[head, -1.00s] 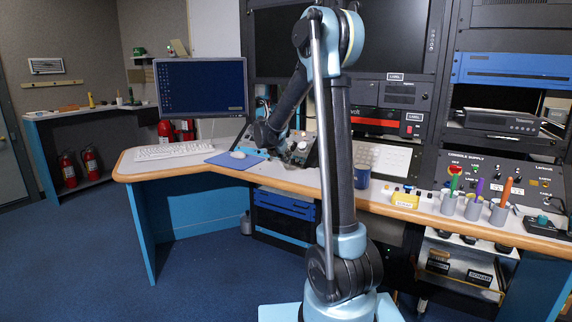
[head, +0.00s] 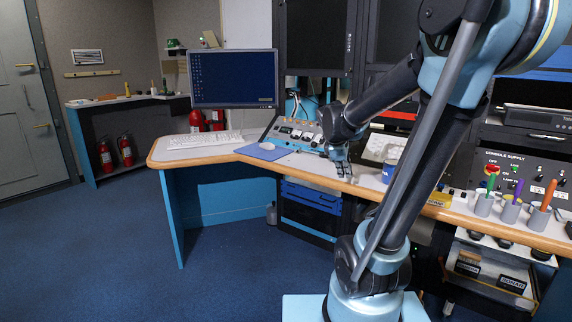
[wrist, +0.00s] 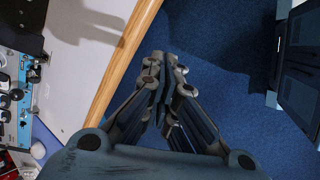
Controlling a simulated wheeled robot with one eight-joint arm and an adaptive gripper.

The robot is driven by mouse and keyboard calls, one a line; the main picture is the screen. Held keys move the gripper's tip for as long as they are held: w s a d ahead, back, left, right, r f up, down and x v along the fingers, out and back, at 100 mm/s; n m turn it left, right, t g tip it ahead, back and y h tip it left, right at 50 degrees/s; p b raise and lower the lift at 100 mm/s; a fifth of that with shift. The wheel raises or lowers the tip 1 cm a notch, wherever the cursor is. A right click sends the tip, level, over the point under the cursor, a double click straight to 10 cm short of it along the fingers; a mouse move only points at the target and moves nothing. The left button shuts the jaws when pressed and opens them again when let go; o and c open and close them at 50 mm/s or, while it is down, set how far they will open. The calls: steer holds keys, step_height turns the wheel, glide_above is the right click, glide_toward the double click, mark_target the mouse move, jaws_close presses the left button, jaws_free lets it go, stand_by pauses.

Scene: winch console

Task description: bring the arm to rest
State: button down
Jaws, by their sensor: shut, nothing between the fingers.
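My arm (head: 425,150) rises from the bottom of the head view, with its elbow high at the upper right and its forearm sloping down to the left. My gripper (head: 341,168) hangs at the front edge of the console desk (head: 320,172), right of the blue mouse mat. In the wrist view my gripper (wrist: 165,62) has its fingers together and empty, over the blue floor just off the desk's wooden edge (wrist: 125,65). Whether the fingers touch the edge I cannot tell.
A monitor (head: 233,80), keyboard (head: 205,139) and mouse mat (head: 262,151) occupy the desk's left part. A blue mug (head: 389,170) stands right of the gripper. Pen cups (head: 511,210) stand farther right. The floor (head: 120,250) at left is clear.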

steer(key=s+f+m+y, duration=0.1)
steer(key=s+f+m, duration=0.2)
steer(key=s, duration=0.4)
steer(key=s+a+f+m+g+y, duration=0.1)
steer(key=s+f+m, duration=0.3)
steer(key=s+m, duration=0.2)
steer(key=s+a+f+m+g+y, duration=0.1)
steer(key=s+f+m, duration=0.2)
steer(key=s, duration=0.7)
steer(key=shift+s+f+m+y, duration=0.15)
steer(key=shift+f+m+y, duration=0.15)
steer(key=shift+m, duration=0.7)
steer(key=shift+w+f, duration=0.15)
steer(key=shift+w, duration=0.3)
